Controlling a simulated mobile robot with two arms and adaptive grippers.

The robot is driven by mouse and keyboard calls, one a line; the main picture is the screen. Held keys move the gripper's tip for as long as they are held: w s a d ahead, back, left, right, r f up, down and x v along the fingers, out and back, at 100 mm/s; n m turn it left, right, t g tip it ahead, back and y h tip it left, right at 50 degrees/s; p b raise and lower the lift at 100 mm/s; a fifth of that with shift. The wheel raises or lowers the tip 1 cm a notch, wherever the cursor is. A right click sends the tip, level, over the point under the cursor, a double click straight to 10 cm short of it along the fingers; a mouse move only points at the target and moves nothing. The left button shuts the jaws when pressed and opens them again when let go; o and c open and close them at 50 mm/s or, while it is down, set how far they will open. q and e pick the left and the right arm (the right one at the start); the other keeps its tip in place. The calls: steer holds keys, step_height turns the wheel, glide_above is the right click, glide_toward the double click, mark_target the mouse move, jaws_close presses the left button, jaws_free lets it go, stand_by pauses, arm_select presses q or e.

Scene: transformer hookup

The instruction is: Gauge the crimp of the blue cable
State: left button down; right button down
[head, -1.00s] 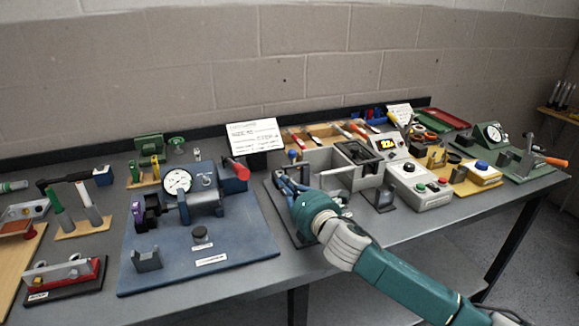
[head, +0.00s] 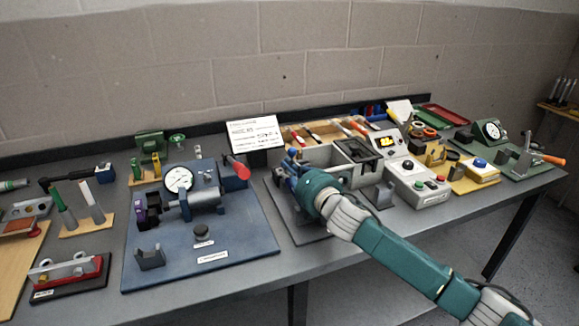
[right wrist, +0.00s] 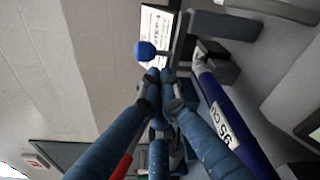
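The blue cable (right wrist: 218,130) runs along the right side of the right wrist view, with a white tag reading "95 CU". Its grey metal end (right wrist: 205,52) lies at a dark grey block. In the head view my right gripper (head: 289,169) is over the grey fixture left of the bench's middle. In the right wrist view its blue fingertips (right wrist: 161,80) are close together, just below a blue ball knob (right wrist: 144,51) and left of the cable. Whether they touch or hold anything is unclear. The knob also shows in the head view (head: 292,152). My left gripper is out of view.
A blue base plate (head: 240,250) with a dial gauge (head: 178,180) stands to the left. A grey button box (head: 418,185), a yellow block with a blue button (head: 480,172) and a green dial fixture (head: 520,168) stand to the right. A white sign (head: 254,133) stands behind.

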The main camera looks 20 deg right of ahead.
mark_target(290, 151)
steer(key=shift+d+r+m+p, duration=0.25)
steer(key=shift+r+m+p, duration=0.4)
steer(key=shift+m, duration=0.55)
steer(key=shift+d+r+m+t, duration=0.45)
steer(key=shift+r+m, duration=0.25)
steer(key=shift+m, duration=0.5)
steer(key=shift+d, duration=0.1)
steer(key=shift+d+r+m+t+y+p, duration=0.1)
steer(key=shift+d+r+m+p, duration=0.25)
steer(key=shift+m, duration=0.55)
steer(key=shift+d+r+m+t+y+p, duration=0.1)
steer(key=shift+d+r+m, duration=0.1)
steer(key=shift+d+m, duration=0.5)
steer(key=shift+d+r+m+t+y+p, duration=0.15)
steer(key=shift+d+r+m, duration=0.1)
steer(key=shift+m, duration=0.85)
steer(key=shift+w+d+r+m, duration=0.1)
steer(key=shift+d+m, duration=0.45)
steer(key=shift+m, duration=0.55)
steer(key=shift+d+r+m, duration=0.1)
steer(key=shift+d+m, duration=0.4)
steer(key=shift+m, duration=0.4)
